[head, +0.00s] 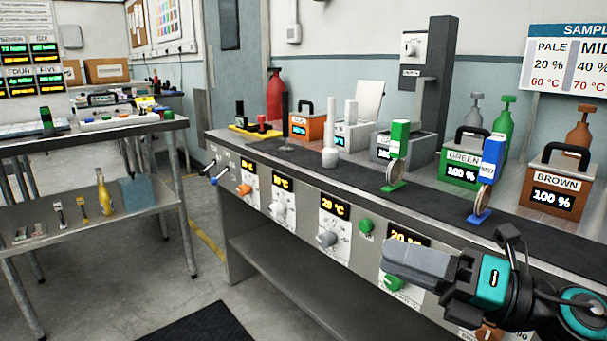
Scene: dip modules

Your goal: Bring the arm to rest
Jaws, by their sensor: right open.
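My right gripper (392,260) reaches in from the lower right, with grey fingers and a teal-and-black wrist. It is open, seen side-on, and points left in front of the bench's front panel. I see nothing held in it. It hides part of a 20 °C display and overlaps a green knob (394,283) in the picture; I cannot tell whether it touches the panel. My left gripper is not in view.
The bench (228,139) carries green (398,152) and blue (490,162) handled pieces and a brown 100 % box (552,190). Knobs (327,239) stick out along its front. A steel side table (88,133) stands left. Floor between them is clear.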

